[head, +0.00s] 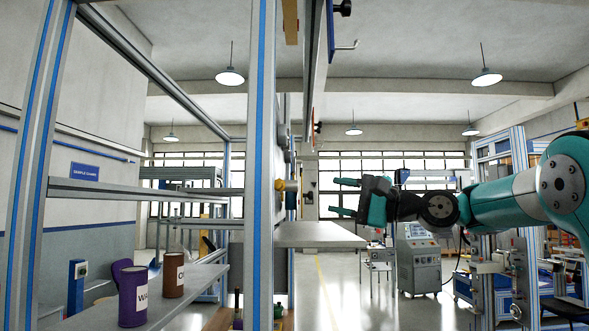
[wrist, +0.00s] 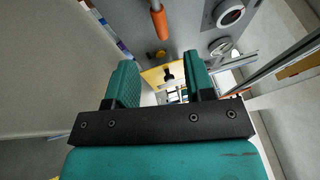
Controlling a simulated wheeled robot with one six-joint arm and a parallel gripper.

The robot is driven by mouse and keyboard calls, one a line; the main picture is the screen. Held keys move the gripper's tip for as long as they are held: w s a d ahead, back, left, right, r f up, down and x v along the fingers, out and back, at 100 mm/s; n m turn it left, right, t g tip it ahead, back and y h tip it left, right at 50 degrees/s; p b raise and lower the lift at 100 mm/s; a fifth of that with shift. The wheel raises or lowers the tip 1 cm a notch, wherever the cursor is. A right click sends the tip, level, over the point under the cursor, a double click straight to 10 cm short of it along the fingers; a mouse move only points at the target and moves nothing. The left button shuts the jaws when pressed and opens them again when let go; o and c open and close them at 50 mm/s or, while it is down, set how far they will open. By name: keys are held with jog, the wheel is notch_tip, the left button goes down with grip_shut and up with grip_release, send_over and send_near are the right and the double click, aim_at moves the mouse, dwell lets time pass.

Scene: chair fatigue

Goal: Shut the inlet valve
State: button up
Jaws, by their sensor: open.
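My gripper (head: 343,197) is open and empty in the head view, its two fingers pointing left toward the aluminium frame. Left of it, with a gap between, a small yellow fitting (head: 287,185) sticks out from the frame. In the wrist view my gripper (wrist: 159,62) shows its two teal fingers apart. No label is readable, so I cannot tell which of these is the inlet valve.
A pale shelf (head: 318,235) juts out below and left of my gripper. A round gauge (wrist: 229,13) sits on the panel at the upper right of the wrist view. Purple (head: 132,296) and brown (head: 173,275) cans stand on the lower left shelf. Open floor lies beyond.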

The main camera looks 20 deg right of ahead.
aim_at(299, 188)
jog(key=p+x, duration=0.4)
jog(key=x, duration=0.5)
jog(key=shift+w+a+r, duration=0.15)
jog(key=shift+a+r, duration=0.1)
jog(key=shift+w+a, duration=0.3)
jog(key=shift+a, duration=0.05)
grip_shut()
